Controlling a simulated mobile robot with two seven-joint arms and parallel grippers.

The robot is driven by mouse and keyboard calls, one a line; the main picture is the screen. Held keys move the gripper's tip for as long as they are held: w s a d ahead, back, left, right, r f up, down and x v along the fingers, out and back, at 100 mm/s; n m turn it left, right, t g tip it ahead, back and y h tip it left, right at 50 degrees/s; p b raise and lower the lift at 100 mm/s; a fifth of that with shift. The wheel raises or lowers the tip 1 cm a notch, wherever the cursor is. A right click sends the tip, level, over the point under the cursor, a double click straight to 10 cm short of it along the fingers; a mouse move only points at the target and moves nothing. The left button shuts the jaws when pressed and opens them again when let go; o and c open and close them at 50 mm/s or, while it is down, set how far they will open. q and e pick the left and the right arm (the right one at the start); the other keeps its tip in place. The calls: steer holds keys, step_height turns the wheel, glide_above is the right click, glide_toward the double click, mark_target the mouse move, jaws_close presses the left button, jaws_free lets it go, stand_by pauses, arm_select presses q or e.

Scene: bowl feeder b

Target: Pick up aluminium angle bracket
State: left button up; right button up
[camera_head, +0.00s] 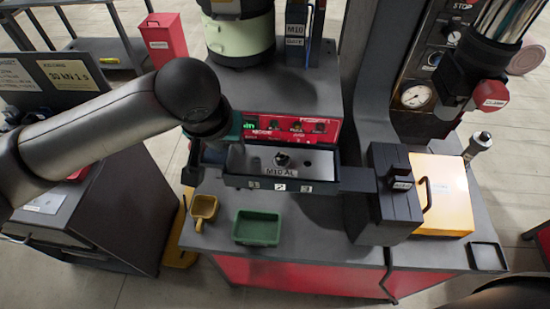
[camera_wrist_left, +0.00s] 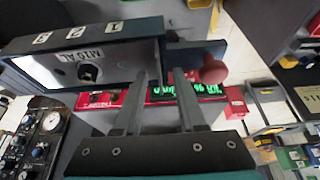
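A small dark piece (camera_head: 283,160) lies on the bright floor of a long tray (camera_head: 240,182) labelled "M10 AL". It also shows in the left wrist view (camera_wrist_left: 89,72); it is too small to tell whether it is the aluminium angle bracket. My left gripper (camera_head: 226,160) is over the left end of the tray, left of the piece, its fingers mostly hidden by the wrist. In the left wrist view my left gripper (camera_wrist_left: 160,76) has two fingers apart with nothing between them. My right gripper is not in view.
A green bin (camera_head: 257,228) and a yellow scoop (camera_head: 204,209) are in front of the tray. A red control panel (camera_head: 290,125) and bowl feeder (camera_head: 240,38) stand behind. A dark block (camera_head: 392,192) and a yellow box (camera_head: 445,195) are at the right.

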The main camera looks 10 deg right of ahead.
arm_select(q)
jaws_close()
stand_by(1.4)
